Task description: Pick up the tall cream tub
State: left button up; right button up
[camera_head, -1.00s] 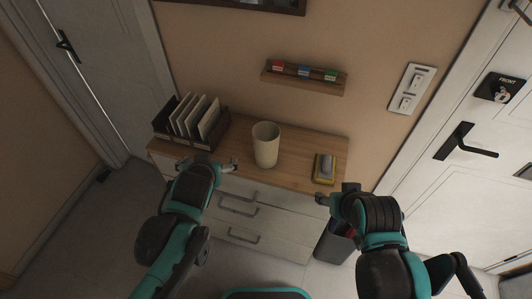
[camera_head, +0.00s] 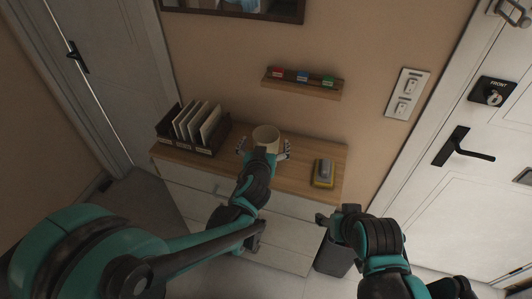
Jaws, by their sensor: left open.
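The tall cream tub (camera_head: 266,133) stands upright on the wooden top of a drawer cabinet. Its open rim shows, and its lower part is hidden behind my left gripper. My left gripper (camera_head: 264,147) is open, with one finger to the left of the tub and one to the right. I cannot tell whether the fingers touch it. My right gripper (camera_head: 327,219) is in front of the cabinet at the lower right, away from the tub; its fingers are too small and dark to read.
A dark file holder (camera_head: 188,145) with papers stands left of the tub on the cabinet top (camera_head: 297,178). A yellow and grey item (camera_head: 323,173) lies to the right. A small wall shelf (camera_head: 303,84) hangs above. A dark bin (camera_head: 334,257) stands beside the cabinet.

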aim_at(267, 134)
pick_arm(q)
jog(key=x, duration=0.3)
jog(key=shift+w+f+b, duration=0.1)
jog(key=shift+b, duration=0.2)
jog(key=shift+c, duration=0.7)
jog(key=c, duration=1.3)
jog(key=shift+c, duration=0.2)
